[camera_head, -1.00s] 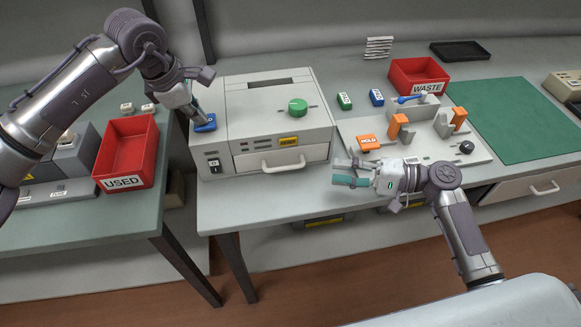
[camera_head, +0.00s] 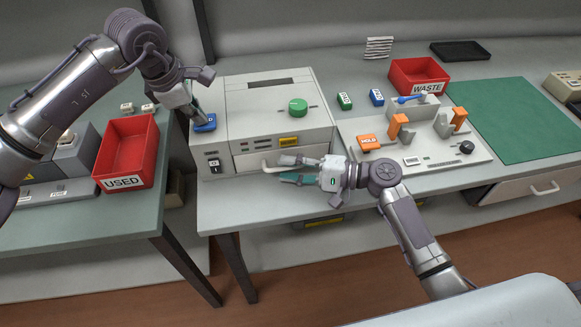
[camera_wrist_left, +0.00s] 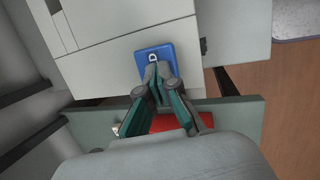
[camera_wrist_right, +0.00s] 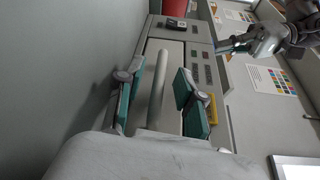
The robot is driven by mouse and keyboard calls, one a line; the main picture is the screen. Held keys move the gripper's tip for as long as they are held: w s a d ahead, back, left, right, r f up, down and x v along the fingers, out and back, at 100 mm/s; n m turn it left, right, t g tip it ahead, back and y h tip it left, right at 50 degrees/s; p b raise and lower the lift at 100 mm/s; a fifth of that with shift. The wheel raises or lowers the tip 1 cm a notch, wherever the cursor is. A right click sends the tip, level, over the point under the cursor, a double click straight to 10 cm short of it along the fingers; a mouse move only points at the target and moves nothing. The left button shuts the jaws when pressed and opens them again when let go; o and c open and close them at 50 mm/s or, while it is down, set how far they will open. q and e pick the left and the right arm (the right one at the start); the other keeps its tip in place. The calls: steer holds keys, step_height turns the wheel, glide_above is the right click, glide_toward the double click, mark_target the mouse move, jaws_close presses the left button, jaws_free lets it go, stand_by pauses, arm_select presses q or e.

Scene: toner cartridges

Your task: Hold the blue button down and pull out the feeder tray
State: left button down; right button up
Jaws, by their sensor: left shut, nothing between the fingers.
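The blue button (camera_head: 205,125) is on the left top edge of the white printer-like machine (camera_head: 262,120). My left gripper (camera_head: 197,116) is shut and empty, its fingertips on the button; the left wrist view shows the tips against the button's blue face (camera_wrist_left: 155,57). The feeder tray (camera_head: 262,160) is the front drawer of the machine and looks closed. Its bar handle (camera_head: 268,165) faces forward. My right gripper (camera_head: 283,169) is open at the handle's right end. In the right wrist view the handle (camera_wrist_right: 158,85) lies between the two spread fingers, with gaps on both sides.
A red USED bin (camera_head: 128,150) stands on the left bench. A fixture with an orange HOLD block (camera_head: 368,142) and orange clips is right of the machine. A red WASTE bin (camera_head: 415,72) and green mat (camera_head: 510,118) lie beyond. The table front is clear.

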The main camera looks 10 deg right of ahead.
arm_select(q)
steer(key=shift+f, duration=0.2)
steer(key=shift+a, duration=0.1)
arm_select(e)
jaws_close()
steer(key=s, duration=0.3)
steer(key=shift+s, duration=0.3)
jaws_free()
steer(key=v, duration=1.2)
arm_select(q)
steer(key=shift+r, duration=0.1)
